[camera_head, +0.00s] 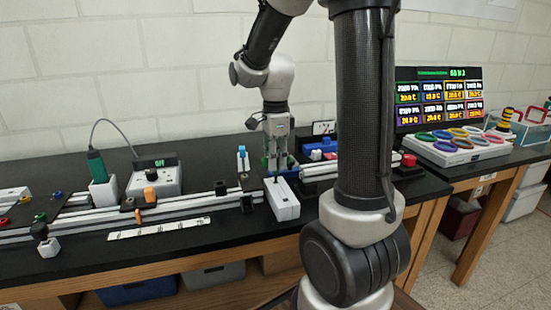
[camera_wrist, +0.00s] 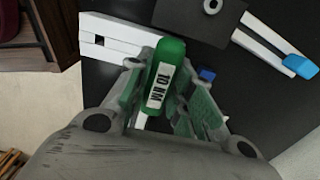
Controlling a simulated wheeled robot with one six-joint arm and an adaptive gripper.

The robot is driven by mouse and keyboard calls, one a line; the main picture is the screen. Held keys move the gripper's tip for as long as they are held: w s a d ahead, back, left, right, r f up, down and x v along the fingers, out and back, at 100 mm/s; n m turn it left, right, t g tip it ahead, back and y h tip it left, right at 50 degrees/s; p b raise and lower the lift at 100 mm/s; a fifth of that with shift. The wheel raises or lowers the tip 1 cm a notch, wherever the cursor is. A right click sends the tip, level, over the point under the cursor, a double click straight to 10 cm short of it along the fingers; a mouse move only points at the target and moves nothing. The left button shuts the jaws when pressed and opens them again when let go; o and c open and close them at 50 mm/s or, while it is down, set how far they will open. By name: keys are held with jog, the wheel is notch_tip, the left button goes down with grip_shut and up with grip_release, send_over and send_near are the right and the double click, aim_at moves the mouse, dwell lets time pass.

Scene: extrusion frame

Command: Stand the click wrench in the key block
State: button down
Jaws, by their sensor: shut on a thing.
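The click wrench (camera_wrist: 164,75), a green handle with a white "10 NM" label, is between my gripper's fingers in the wrist view. My gripper (camera_head: 278,166) is shut on it and points down over the bench's back half. The wrench's lower end is hidden by the fingers in the wrist view and hard to make out in the head view. A long white block (camera_head: 284,205), likely the key block, lies just below and in front of the gripper. In the wrist view this block (camera_wrist: 125,32) shows a dark square hole near its left end, apart from the wrench handle.
Aluminium rails (camera_head: 170,209) run along the black bench, with a small blue-topped clamp (camera_head: 243,158) left of the gripper. A grey meter box (camera_head: 154,178) and a green corded tool (camera_head: 97,166) stand further left. A red button (camera_head: 409,160) is at right.

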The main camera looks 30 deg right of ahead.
jog(key=c, duration=1.2)
grip_release()
notch_tip(320, 180, up, 12)
jog(key=s+a+n+t, duration=0.1)
jog(key=s+n, duration=0.4)
jog(key=n, duration=0.2)
jog(key=s+a+f+n+t, duration=0.1)
jog(key=s+n+t, duration=0.1)
jog(key=s+n, duration=0.4)
jog(key=s+a+f+n+t, duration=0.1)
jog(key=s+n, duration=0.4)
jog(key=n, duration=0.3)
jog(key=shift+s+f, duration=0.1)
jog(key=shift+s, duration=0.15)
